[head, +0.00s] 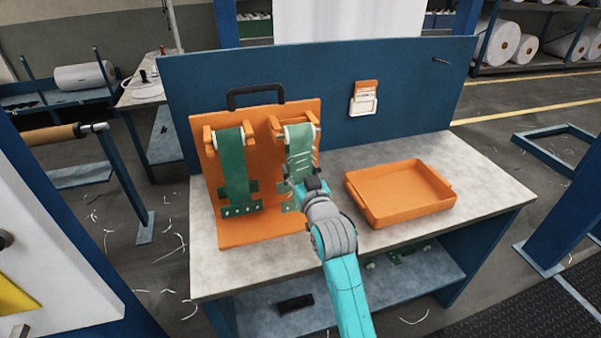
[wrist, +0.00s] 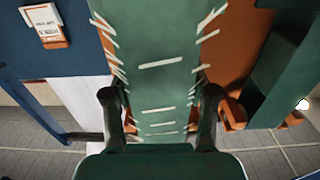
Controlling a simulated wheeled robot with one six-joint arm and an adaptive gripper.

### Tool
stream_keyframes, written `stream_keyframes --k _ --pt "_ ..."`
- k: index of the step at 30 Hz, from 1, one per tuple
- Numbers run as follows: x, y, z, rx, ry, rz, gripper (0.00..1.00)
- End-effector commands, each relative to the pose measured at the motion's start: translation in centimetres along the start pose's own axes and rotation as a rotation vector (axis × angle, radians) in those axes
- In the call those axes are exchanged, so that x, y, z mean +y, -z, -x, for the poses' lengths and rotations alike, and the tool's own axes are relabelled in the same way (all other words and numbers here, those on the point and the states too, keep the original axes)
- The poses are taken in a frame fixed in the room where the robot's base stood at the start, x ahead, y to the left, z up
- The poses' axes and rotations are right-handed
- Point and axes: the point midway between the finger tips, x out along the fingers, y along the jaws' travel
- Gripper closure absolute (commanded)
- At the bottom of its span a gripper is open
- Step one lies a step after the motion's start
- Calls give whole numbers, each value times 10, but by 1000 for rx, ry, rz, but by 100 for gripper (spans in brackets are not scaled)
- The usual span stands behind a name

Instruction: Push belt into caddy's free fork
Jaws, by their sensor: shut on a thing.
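The orange caddy (head: 258,200) stands on the bench with a black handle on top and two forks. A dark green belt (head: 234,165) hangs in the left fork (head: 210,138). A paler green belt with white frayed threads (head: 300,150) is at the right fork (head: 275,126), its roller between the prongs; I cannot tell whether it is fully seated. My gripper (head: 298,188) is shut on this frayed belt, in front of the caddy. In the wrist view my gripper (wrist: 160,112) has a finger at each edge of the frayed belt (wrist: 155,70).
An orange tray (head: 400,192) sits empty on the grey bench top (head: 480,185), right of my arm. A blue back panel (head: 400,90) with a white and orange card holder (head: 364,98) rises behind. The bench's right end is clear.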

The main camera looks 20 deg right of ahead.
Motion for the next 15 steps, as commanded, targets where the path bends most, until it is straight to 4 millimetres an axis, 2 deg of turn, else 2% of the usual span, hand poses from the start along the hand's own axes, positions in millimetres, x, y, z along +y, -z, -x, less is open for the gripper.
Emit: stream_keyframes --k 15 --pt "0 1 -22 2 0 0 100"
